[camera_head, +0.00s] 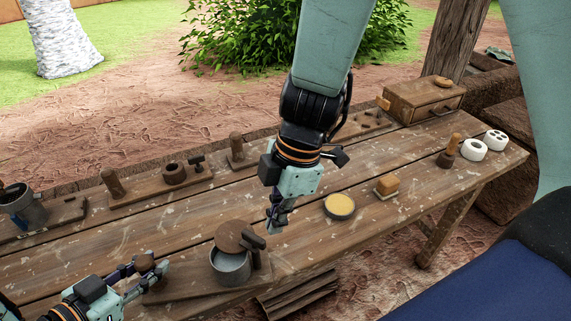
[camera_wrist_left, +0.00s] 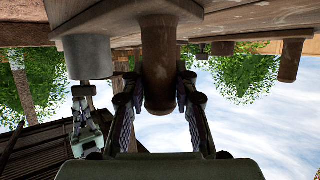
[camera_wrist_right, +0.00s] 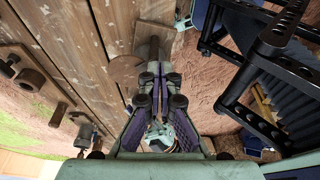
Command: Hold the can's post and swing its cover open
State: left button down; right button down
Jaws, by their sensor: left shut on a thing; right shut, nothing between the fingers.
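The grey metal can (camera_head: 231,268) stands on a wooden board (camera_head: 188,289) at the table's front edge. Its round brown cover (camera_head: 231,236) sits swung toward the back, and part of the can's mouth shows open. A dark handle piece (camera_head: 254,240) is at the cover's right. The wooden post (camera_wrist_left: 158,75) is left of the can in the head view. My left gripper (camera_head: 140,272) is shut on this post, fingers on both sides. My right gripper (camera_head: 275,224) is shut and empty, just right of and behind the handle piece, apart from it. The cover also shows in the right wrist view (camera_wrist_right: 124,72).
Behind the can stand boards with pegs and a dark ring (camera_head: 174,173). To the right are a yellow-topped round tin (camera_head: 340,207), a sponge-like block (camera_head: 387,186), white discs (camera_head: 474,149) and a drawer box (camera_head: 425,102). A grey pot (camera_head: 22,210) stands far left. The middle table is clear.

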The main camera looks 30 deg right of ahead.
jog(key=shift+r, duration=2.2)
jog(key=shift+r, duration=1.95)
pick_arm(q)
jog(key=c, duration=1)
grip_release()
